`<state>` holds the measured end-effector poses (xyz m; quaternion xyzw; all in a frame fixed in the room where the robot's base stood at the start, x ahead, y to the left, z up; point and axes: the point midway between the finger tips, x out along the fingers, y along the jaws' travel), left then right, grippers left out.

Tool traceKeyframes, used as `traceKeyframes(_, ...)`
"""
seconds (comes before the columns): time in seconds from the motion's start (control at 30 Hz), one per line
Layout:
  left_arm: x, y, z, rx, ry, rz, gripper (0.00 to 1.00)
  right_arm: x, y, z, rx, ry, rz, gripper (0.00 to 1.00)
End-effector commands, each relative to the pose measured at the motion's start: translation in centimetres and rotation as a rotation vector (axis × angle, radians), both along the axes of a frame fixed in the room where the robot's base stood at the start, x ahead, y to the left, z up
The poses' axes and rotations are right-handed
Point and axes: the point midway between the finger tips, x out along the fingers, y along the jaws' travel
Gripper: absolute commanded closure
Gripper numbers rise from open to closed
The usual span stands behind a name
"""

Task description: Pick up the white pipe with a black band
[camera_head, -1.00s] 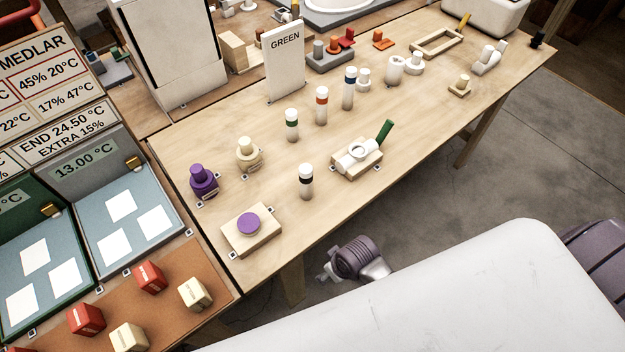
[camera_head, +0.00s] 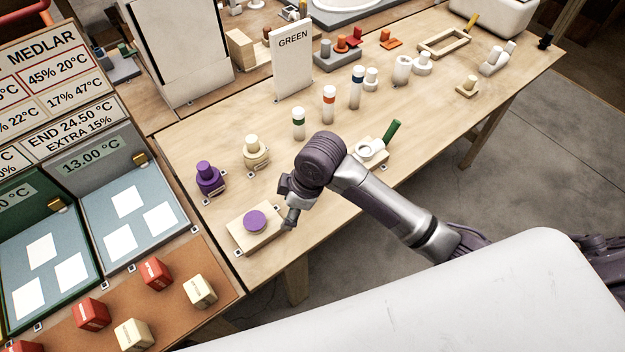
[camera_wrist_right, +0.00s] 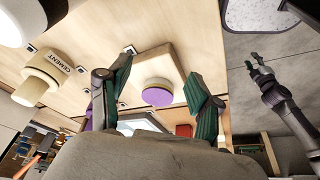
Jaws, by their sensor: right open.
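The white pipe with a black band is hidden in the head view, where my right arm covers its spot on the table. A white, dark-edged rounded thing (camera_wrist_right: 28,18) cut off at the top left of the right wrist view may be this pipe; I cannot be sure. My right gripper (camera_head: 290,218) points down beside the wooden block with the purple disc (camera_head: 254,222). In the right wrist view its fingers (camera_wrist_right: 158,72) are spread and empty, with the purple disc between them in the picture. My left gripper (camera_wrist_right: 258,64) shows small at the right there.
A cream bottle (camera_head: 256,153) and a purple bottle (camera_head: 209,179) stand to the left. A wooden fixture with a green handle (camera_head: 392,131) lies behind the forearm.

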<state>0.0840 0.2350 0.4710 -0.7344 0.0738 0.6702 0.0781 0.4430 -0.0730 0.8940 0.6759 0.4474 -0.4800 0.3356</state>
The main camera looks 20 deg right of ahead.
Motion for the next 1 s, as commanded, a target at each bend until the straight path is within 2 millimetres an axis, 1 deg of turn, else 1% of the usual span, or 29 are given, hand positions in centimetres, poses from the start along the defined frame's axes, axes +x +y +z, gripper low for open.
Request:
traceKeyframes(0.03, 0.0, 0.0, 0.0, 0.000, 0.000, 0.000, 0.60, 1.8, -0.4, 1.6, -0.044, -0.015, 0.086, 0.36)
traceKeyframes(0.13, 0.0, 0.0, 0.0, 0.000, 0.000, 0.000, 0.60, 3.9, -1.5, 4.1, -0.125, -0.010, 0.245, 0.36)
traceKeyframes(0.2, 0.0, 0.0, 0.0, 0.000, 0.000, 0.000, 0.60, 5.2, -2.6, 5.9, -0.181, 0.001, 0.335, 0.36)
traceKeyframes(0.3, 0.0, 0.0, 0.0, 0.000, 0.000, 0.000, 0.60, 6.6, -4.4, 8.3, -0.248, 0.023, 0.430, 0.36)
traceKeyframes(0.4, 0.0, 0.0, 0.0, 0.000, 0.000, 0.000, 0.60, 7.5, -5.8, 10.2, -0.291, 0.043, 0.489, 0.36)
traceKeyframes(0.5, 0.0, 0.0, 0.0, 0.000, 0.000, 0.000, 0.60, 8.0, -6.7, 11.3, -0.314, 0.057, 0.518, 0.36)
traceKeyframes(0.57, 0.0, 0.0, 0.0, 0.000, 0.000, 0.000, 0.60, 8.0, -6.9, 11.4, -0.319, 0.062, 0.526, 0.36)
traceKeyframes(0.67, 0.1, 0.0, 0.3, 0.000, 0.000, 0.000, 0.60, 8.0, -7.0, 10.4, -0.321, 0.068, 0.531, 0.36)
traceKeyframes(0.9, 0.1, 0.0, 1.0, 0.000, -0.001, 0.000, 0.60, 7.9, -7.0, 5.8, -0.319, 0.067, 0.529, 0.36)
traceKeyframes(1.0, 0.1, 0.0, 1.2, 0.000, -0.001, 0.000, 0.60, 8.0, -6.9, 4.3, -0.319, 0.065, 0.529, 0.36)
